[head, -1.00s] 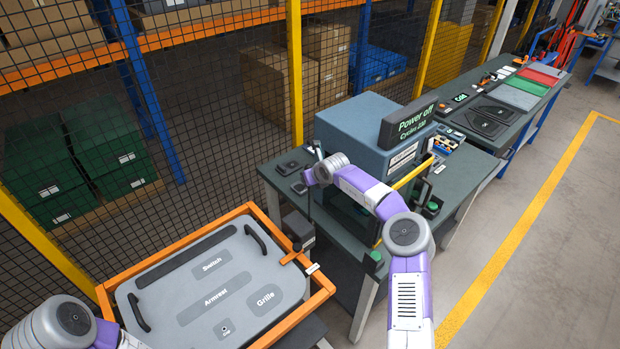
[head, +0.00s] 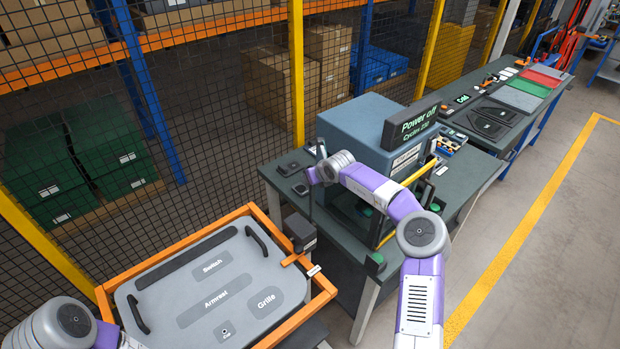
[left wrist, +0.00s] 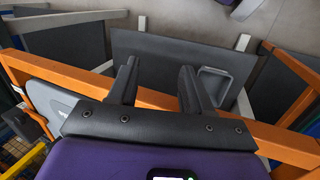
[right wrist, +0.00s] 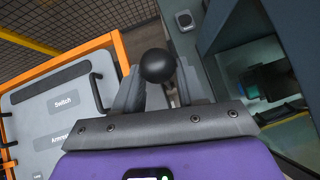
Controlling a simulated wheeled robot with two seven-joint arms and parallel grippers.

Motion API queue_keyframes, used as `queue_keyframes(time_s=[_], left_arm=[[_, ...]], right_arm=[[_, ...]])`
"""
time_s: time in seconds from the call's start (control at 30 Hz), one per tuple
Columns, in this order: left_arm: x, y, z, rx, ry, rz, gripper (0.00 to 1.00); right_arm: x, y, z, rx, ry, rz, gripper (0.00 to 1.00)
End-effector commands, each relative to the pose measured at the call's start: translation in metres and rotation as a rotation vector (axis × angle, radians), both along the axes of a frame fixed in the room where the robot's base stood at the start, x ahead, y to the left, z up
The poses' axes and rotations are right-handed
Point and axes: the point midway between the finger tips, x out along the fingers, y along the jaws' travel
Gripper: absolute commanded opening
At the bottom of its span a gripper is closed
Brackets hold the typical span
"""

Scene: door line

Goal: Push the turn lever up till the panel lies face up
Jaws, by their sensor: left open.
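The grey panel (head: 215,285) lies face up in an orange frame (head: 105,300) at the lower left of the head view, its Switch, Armrest and Grille labels showing. In the right wrist view the turn lever's black ball knob (right wrist: 157,65) sits between the fingertips of my right gripper (right wrist: 157,82), which look closed against its sides. In the head view my right wrist hides the knob. My left gripper (left wrist: 158,75) is open and empty above the orange frame's near side. In the head view its fingers are out of the picture.
A mesh fence (head: 220,120) with yellow posts runs behind. The floor (head: 540,270) on the right is clear.

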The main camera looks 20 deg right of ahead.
Motion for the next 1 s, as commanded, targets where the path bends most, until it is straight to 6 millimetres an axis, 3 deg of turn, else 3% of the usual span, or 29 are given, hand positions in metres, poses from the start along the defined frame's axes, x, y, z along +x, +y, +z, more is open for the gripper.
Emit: queue_keyframes(time_s=[0.33, 1.0], left_arm=[[0.000, 0.000, -0.008, 0.000, 0.000, 0.000, 0.50], [0.000, 0.000, -0.008, 0.000, 0.000, 0.000, 0.50]], right_arm=[[-0.030, -0.004, 0.032, 0.000, -0.002, 0.000, 0.40], [-0.033, -0.005, 0.035, 0.000, -0.001, 0.000, 0.40]])
